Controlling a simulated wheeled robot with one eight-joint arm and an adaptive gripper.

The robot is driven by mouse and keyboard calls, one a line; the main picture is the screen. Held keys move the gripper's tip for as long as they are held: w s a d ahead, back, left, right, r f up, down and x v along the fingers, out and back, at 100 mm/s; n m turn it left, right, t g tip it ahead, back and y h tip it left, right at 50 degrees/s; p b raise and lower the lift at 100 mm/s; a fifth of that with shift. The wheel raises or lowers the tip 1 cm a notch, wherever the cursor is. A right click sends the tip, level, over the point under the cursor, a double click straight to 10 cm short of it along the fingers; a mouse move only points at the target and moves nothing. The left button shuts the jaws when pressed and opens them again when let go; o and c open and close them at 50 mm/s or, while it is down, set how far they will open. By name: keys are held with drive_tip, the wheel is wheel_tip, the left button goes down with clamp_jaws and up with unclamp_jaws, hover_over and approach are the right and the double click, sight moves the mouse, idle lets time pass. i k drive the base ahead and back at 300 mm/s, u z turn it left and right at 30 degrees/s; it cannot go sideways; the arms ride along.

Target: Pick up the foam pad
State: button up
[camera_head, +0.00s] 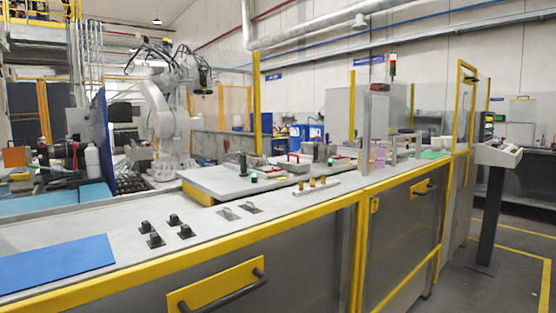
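A flat blue pad (58,264) lies on the grey worktop at the lower left. It looks like the foam pad, though I cannot confirm its material. Its left part is cut off by the picture edge, and nothing lies on its visible part. My gripper is not in view.
Several small black fixtures (174,220) stand on the worktop (215,248) right of the pad. A raised grey plate (225,181) lies behind them. A yellow-edged cabinet with a black handle (222,291) fronts the worktop. A white robot arm (165,115) stands behind.

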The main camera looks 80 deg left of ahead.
sight(255, 159)
drive_tip(key=i, duration=1.75)
drive_tip(key=u, duration=3.85)
drive_tip(key=i, duration=1)
drive_tip(key=z, duration=0.05)
